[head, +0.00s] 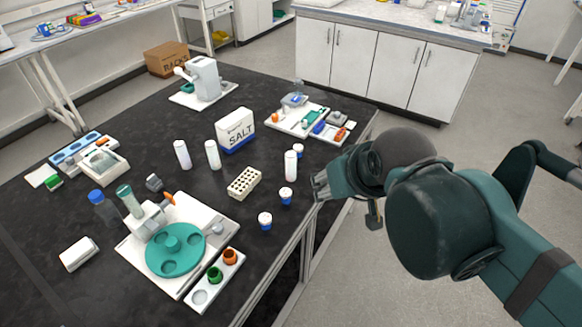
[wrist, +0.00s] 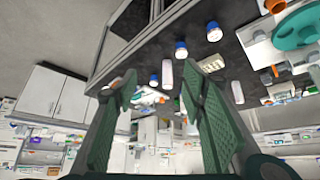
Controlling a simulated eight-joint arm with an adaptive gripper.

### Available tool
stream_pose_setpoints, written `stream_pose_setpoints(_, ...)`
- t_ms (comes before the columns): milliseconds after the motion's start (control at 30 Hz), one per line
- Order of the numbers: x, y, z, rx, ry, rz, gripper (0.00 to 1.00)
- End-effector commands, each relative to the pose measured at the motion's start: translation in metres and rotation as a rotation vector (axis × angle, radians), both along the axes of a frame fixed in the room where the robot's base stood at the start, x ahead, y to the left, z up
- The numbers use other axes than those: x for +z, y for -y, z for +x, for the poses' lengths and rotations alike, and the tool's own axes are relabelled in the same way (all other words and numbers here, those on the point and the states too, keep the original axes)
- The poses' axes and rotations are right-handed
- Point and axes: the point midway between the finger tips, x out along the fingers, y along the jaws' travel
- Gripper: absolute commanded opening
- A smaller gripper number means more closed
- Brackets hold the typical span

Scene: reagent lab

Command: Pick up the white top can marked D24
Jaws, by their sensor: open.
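Several small cans with white tops and blue lower parts stand near the table's right edge. One is nearest the front (head: 265,220), one is in the middle (head: 286,196), and one is farther back (head: 298,150), partly behind a white bottle. In the wrist view, cans also show upside down (wrist: 181,50), (wrist: 213,32), (wrist: 153,80). No marking D24 is readable on any of them. My gripper (head: 318,187) is at the table's right edge, to the right of the cans. In the wrist view my gripper (wrist: 158,85) is open, its fingers apart with nothing held.
A tall white bottle (head: 290,165) stands among the cans. A beige tube rack (head: 244,183), a salt box (head: 235,130) and two white bottles (head: 182,154), (head: 213,154) stand to the left. A teal round device (head: 160,260) is at the front. The table edge (head: 300,232) lies below my gripper.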

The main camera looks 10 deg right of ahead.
Motion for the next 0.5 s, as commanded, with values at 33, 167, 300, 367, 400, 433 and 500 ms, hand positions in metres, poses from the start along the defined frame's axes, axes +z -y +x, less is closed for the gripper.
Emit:
stream_pose_setpoints(33, 0.006, 0.000, 0.000, 0.000, 0.000, 0.000, 0.41)
stream_pose_setpoints(167, 0.020, 0.000, 0.000, 0.000, 0.000, 0.000, 0.41)
stream_pose_setpoints(300, 0.024, 0.000, 0.006, 0.025, -0.012, -0.017, 0.41)
stream_pose_setpoints(367, 0.026, -0.001, 0.008, 0.038, -0.018, -0.026, 0.41)
stream_pose_setpoints(400, 0.027, -0.001, 0.010, 0.047, -0.022, -0.031, 0.41)
stream_pose_setpoints(433, 0.028, -0.001, 0.011, 0.053, -0.025, -0.036, 0.41)
stream_pose_setpoints(500, 0.030, -0.001, 0.015, 0.072, -0.035, -0.048, 0.41)
